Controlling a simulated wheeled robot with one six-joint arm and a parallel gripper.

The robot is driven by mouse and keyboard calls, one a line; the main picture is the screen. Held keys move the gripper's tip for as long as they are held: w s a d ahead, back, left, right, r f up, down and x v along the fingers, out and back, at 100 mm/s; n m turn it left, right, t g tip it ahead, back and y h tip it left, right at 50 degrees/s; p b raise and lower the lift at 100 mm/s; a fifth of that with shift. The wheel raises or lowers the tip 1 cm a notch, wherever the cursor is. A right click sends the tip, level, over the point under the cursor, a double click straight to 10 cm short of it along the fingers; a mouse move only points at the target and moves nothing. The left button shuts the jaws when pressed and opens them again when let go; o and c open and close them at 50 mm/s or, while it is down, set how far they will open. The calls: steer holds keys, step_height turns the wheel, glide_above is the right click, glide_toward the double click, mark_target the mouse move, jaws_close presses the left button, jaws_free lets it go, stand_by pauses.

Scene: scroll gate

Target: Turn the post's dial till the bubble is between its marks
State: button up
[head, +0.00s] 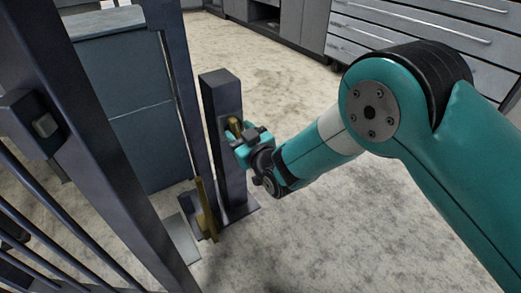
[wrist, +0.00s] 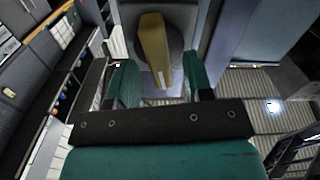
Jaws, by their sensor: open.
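The dark post (head: 222,95) stands upright in the middle of the head view. A brass grip (head: 235,125) sticks out of its face. In the wrist view this brass bar (wrist: 155,48) stands out from a dark round disc (wrist: 174,48), which I take for the dial. My gripper (head: 240,142) is at the post's face. In the wrist view its two teal fingers (wrist: 162,80) are open, one on each side of the bar, with gaps visible. The bubble and its marks are not visible in either view.
A dark barred gate (head: 100,150) fills the left of the head view, close to the post. A brass strip (head: 203,208) stands low by the post's foot. Grey drawers (head: 420,35) line the back. The floor (head: 290,235) in front is clear.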

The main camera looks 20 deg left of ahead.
steer(key=v, duration=0.1)
steer(key=p+v, duration=0.1)
steer(key=v, duration=0.1)
steer(key=shift+s+d+r, duration=0.1)
steer(key=shift+d+r, duration=0.1)
steer(key=shift+r, duration=0.05)
steer(key=b, duration=1.4)
glide_toward(238, 130)
steer(key=v, duration=0.5)
steer(key=shift+b+v, duration=0.65)
steer(key=shift+v, duration=0.45)
steer(key=shift+f, duration=0.15)
